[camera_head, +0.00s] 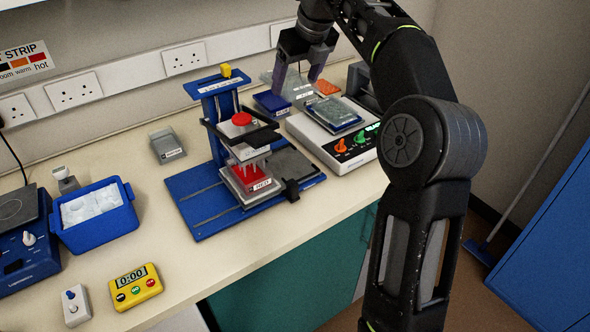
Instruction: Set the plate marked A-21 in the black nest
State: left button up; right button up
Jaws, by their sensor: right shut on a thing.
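My right gripper (298,78) is at the back of the bench, pointing down, shut on a clear plate (291,88) with a small white label too small to read. The plate appears held just above or behind the blue tray. On the blue pipette stand (198,205), a dark, flat nest-like bed (289,164) sits to the right of a red-and-white labelled plate (254,184) under the tips. I cannot tell for certain that this bed is the black nest. No A-21 marking is readable. My left gripper is out of view.
A grey labelled block (167,146), blue tub (100,222) and yellow timer (135,288) stand left. The front bench is partly clear.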

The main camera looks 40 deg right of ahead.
jog(key=b, duration=0.6)
send_over(293, 167)
jog(key=s, duration=0.2)
notch_tip(293, 167, down, 8)
jog(key=f, duration=0.3)
jog(key=f+b, duration=0.1)
jog(key=f, duration=0.7)
jog(key=shift+w, duration=0.25)
jog(key=shift+f, duration=0.2)
jog(key=shift+f, duration=0.1)
jog(key=shift+f, duration=2)
jog(key=shift+f+b, duration=0.1)
jog(key=shift+b, duration=0.25)
jog(key=o, duration=1.5)
